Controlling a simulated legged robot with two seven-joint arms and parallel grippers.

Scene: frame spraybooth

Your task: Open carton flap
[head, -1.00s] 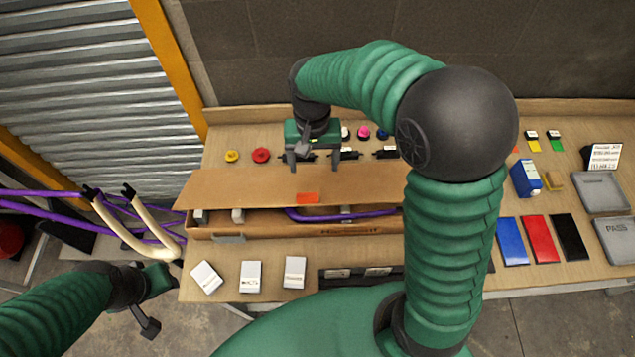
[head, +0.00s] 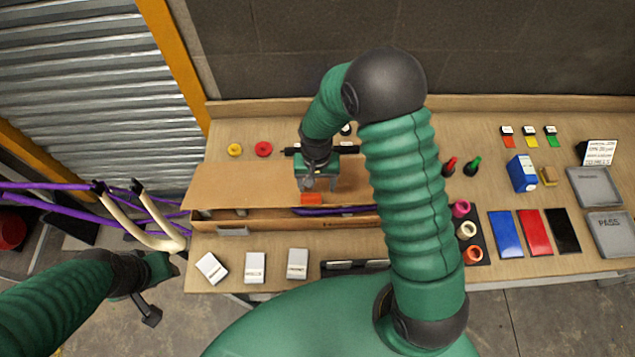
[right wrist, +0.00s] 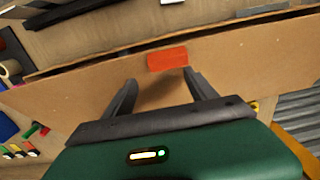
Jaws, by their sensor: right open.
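The long brown carton (head: 280,226) lies on the workbench. Its brown flap (head: 235,186) slants over it, leaving a narrow gap along the front. An orange tab (head: 311,198) sits at the flap's front edge, and shows in the right wrist view (right wrist: 167,59). My right gripper (head: 318,187) is open above the flap, just behind the tab. In the right wrist view its empty fingers (right wrist: 160,80) point at the tab, with the tab just beyond their tips. I cannot tell whether they touch the flap. My left gripper (head: 168,268) is off the bench's left end; its jaws are unclear.
White boxes (head: 255,267) stand in front of the carton. A purple tube (head: 335,210) shows inside the gap. Cream and purple frames (head: 155,225) are left of the bench. Coloured panels (head: 535,232) and grey trays (head: 595,187) lie on the right.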

